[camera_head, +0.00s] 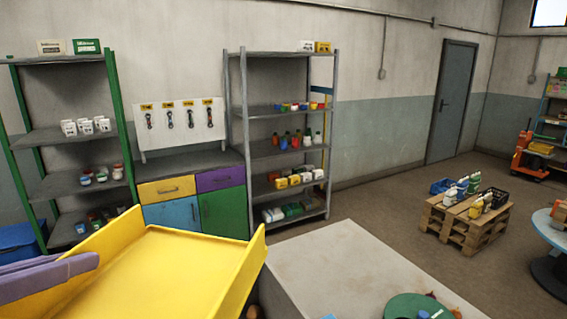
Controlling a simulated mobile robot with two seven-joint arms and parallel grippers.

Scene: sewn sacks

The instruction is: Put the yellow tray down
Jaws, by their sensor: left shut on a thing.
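The yellow tray (180,268) fills the lower left of the head view, close to me, with its flat inside facing up and raised sides at left and right. It looks empty where it shows; its near part is cut off by the picture's bottom edge. My left gripper (82,263), with purple fingers, comes in from the left edge and is shut on the tray's left side. I cannot tell whether the tray's underside touches anything. My right gripper is not in view.
A pale grey tabletop (345,262) lies right of the tray, mostly bare, with a green round thing (418,306) at its near edge. Shelves (290,150) and a coloured cabinet (195,205) stand by the wall. A wooden pallet stack (465,222) and a blue round table (550,232) stand at right.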

